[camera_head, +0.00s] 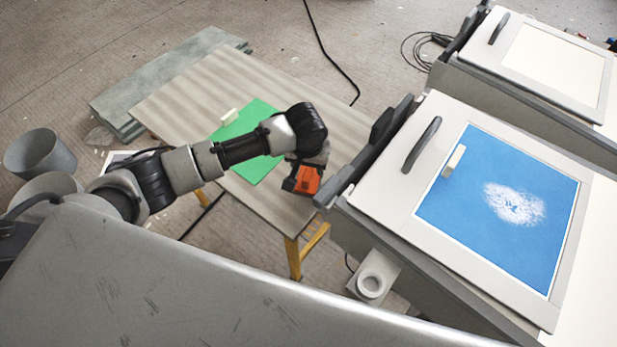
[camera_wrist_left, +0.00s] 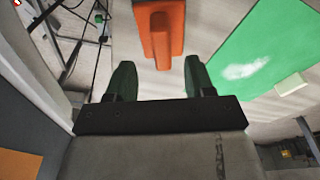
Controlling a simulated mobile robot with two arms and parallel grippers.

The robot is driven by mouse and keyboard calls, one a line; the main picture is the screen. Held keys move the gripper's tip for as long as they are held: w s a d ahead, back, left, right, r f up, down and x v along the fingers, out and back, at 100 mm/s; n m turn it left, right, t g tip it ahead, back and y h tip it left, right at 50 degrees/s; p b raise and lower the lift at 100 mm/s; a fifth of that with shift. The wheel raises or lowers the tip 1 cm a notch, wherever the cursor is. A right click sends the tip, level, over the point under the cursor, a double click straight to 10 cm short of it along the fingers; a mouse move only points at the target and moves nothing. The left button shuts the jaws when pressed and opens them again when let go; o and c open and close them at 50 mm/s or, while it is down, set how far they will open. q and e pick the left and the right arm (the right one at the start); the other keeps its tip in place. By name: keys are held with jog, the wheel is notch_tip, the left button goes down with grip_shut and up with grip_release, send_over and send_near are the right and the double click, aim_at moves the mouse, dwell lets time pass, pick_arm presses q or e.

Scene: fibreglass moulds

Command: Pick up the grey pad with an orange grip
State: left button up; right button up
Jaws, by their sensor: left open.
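The pad with the orange grip (camera_wrist_left: 160,32) lies on the striped table just ahead of my left fingertips in the left wrist view. Its orange top and raised grip show; the grey underside cannot be made out. In the head view its orange part (camera_head: 308,180) shows at the table's right end, partly covered by my left gripper (camera_head: 292,180). In the left wrist view my left gripper (camera_wrist_left: 160,78) is open, its two dark fingers apart with nothing between them. The grip is roughly in line with the gap. My right gripper is not in view.
A green sheet (camera_head: 258,112) with a pale block (camera_head: 229,117) lies on the table (camera_head: 190,92). To the right stands a mould with a blue sheet (camera_head: 470,205), a white patch and a pale block (camera_head: 454,161). Grey buckets (camera_head: 40,155) stand at left.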

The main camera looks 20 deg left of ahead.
aim_at(308, 171)
pick_arm(q)
jog(key=shift+w+a+f, duration=0.1)
jog(key=shift+w+f, duration=0.05)
jog(key=shift+f, duration=1.05)
jog(key=shift+w+a+f, duration=0.1)
jog(key=shift+w+f, duration=0.05)
jog(key=shift+f, duration=1)
grip_shut()
notch_tip(308, 171, up, 10)
jog(key=shift+r, duration=0.1)
